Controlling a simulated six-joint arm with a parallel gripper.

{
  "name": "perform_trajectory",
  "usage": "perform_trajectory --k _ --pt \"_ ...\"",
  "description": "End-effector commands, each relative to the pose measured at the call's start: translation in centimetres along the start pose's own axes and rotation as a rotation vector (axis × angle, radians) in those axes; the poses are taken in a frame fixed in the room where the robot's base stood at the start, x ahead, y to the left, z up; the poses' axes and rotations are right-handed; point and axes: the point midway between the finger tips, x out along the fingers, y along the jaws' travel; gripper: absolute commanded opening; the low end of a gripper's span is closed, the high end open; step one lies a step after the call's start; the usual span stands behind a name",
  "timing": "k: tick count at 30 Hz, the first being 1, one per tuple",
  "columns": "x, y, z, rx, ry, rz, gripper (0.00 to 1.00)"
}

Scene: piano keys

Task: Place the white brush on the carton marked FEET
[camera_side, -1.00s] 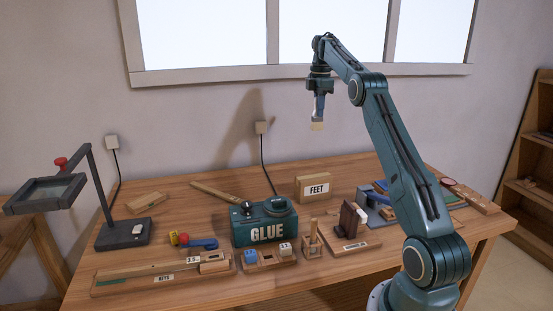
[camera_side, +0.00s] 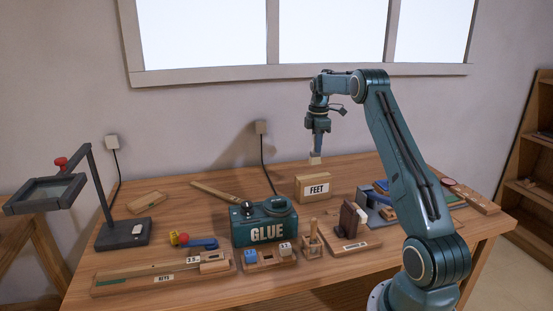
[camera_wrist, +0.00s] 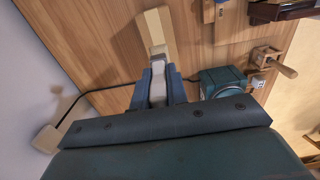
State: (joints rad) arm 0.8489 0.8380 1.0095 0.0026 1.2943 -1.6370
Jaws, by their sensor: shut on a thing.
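The carton marked FEET (camera_side: 303,187) stands on the bench, a tan box with a white label on its front. Its tan top also shows in the wrist view (camera_wrist: 153,24). My gripper (camera_side: 317,148) is shut on the white brush (camera_side: 316,160), which hangs with its pale bristle end down, just above the carton with a small gap in the side view. In the wrist view the brush (camera_wrist: 157,68) sits between the jaws of my gripper (camera_wrist: 158,80), overlapping the near end of the carton. Its handle is mostly hidden by the jaws.
A green GLUE tin (camera_side: 265,224) stands left of the carton. A dark upright block (camera_side: 347,219) on a wooden base is in front at the right. A wooden stick (camera_side: 215,192) lies at the left. A cord (camera_side: 264,170) runs down the wall behind.

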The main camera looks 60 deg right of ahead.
Motion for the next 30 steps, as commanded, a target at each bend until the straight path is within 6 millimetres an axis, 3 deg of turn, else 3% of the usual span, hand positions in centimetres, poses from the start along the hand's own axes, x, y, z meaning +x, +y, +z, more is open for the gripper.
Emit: perform_trajectory --k 11,21,30 --pt "1.1 0.0 0.0 0.0 0.0 -0.002 0.0" --pt "4.6 0.0 0.0 0.0 0.0 -0.001 0.0" --pt "4.8 0.0 0.0 0.0 0.0 0.0 0.0"
